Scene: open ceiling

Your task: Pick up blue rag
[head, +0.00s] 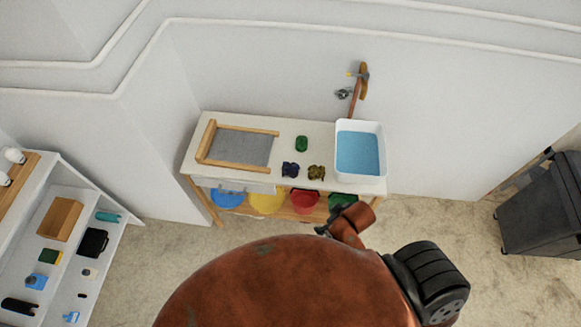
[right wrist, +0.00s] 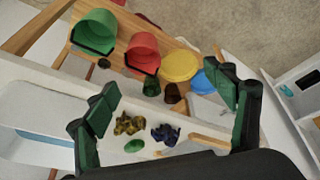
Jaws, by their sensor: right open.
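The dark blue rag (head: 290,169) lies crumpled on the white top of a wooden wash table (head: 310,126), near its front edge. It also shows in the right wrist view (right wrist: 165,134), between my fingers but beyond them. My right gripper (right wrist: 168,106) is open and empty, its green-padded fingers spread wide above the table. In the head view my orange arm hides most of that gripper. My left gripper is in neither view.
A brownish-yellow rag (head: 316,172) lies right of the blue one, and a green oval item (head: 301,143) behind. A white basin (head: 375,180) of blue water stands right, a wood-framed grey board (head: 241,149) left. Coloured buckets (head: 266,202) sit below. A shelf (head: 65,205) is left.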

